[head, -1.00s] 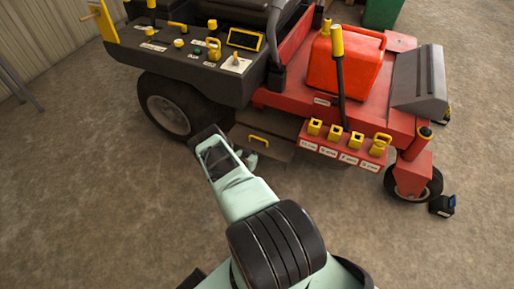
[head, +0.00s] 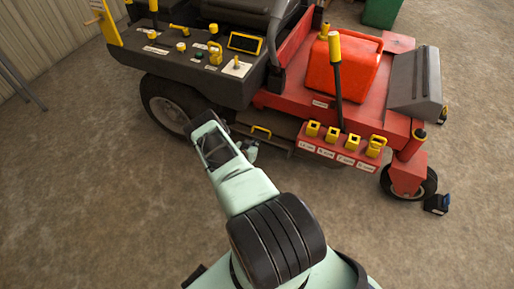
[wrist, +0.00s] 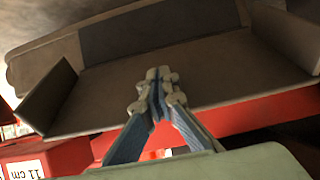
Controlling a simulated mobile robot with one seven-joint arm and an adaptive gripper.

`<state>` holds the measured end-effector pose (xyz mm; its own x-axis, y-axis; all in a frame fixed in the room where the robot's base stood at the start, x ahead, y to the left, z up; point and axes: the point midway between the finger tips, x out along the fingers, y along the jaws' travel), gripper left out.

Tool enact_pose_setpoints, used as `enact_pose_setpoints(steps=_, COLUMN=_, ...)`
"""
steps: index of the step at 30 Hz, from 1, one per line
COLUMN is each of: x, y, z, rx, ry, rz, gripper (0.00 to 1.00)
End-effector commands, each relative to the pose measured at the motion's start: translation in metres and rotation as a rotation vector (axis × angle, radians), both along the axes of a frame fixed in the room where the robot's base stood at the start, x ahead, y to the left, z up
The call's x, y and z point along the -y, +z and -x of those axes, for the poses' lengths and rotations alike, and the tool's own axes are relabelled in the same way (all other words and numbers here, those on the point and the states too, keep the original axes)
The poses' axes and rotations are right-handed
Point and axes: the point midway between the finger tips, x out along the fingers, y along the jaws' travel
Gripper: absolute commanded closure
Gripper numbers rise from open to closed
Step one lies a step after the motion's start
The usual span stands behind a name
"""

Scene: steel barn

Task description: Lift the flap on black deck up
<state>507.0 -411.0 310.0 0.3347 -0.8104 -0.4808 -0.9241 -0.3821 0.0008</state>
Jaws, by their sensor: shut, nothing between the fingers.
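The flap (head: 281,140) is a dark brown plate with a yellow handle (head: 262,131), at the low side of the red machine between the rear wheel and the row of yellow-topped blocks. It looks tilted, with its outer edge raised. My gripper (head: 252,149) is at the flap's lower left edge, below the handle. In the wrist view my gripper (wrist: 157,78) is shut and empty, its fingertips in front of a dark panel (wrist: 190,75) with side walls. I cannot tell whether the tips touch it. The handle is not clear there.
A black control console (head: 190,62) overhangs above the rear wheel (head: 168,103). A red block row (head: 330,150) with labels is close on the flap's right. A front wheel (head: 415,188) stands further right. The floor in front is open.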

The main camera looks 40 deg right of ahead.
Motion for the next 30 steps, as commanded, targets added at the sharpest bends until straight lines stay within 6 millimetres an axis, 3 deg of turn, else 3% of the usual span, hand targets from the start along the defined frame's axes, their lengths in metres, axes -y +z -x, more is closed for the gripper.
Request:
enact_pose_setpoints(steps=9, x=0.001, y=0.024, z=-0.001, rx=0.003, ry=0.001, rz=0.003, gripper=1.00)
enact_pose_setpoints(steps=22, x=0.001, y=0.025, z=-0.001, rx=0.002, ry=0.000, rz=0.002, gripper=1.00)
enact_pose_setpoints(steps=30, x=0.012, y=0.024, z=-0.007, rx=0.004, ry=0.000, rz=0.003, gripper=1.00)
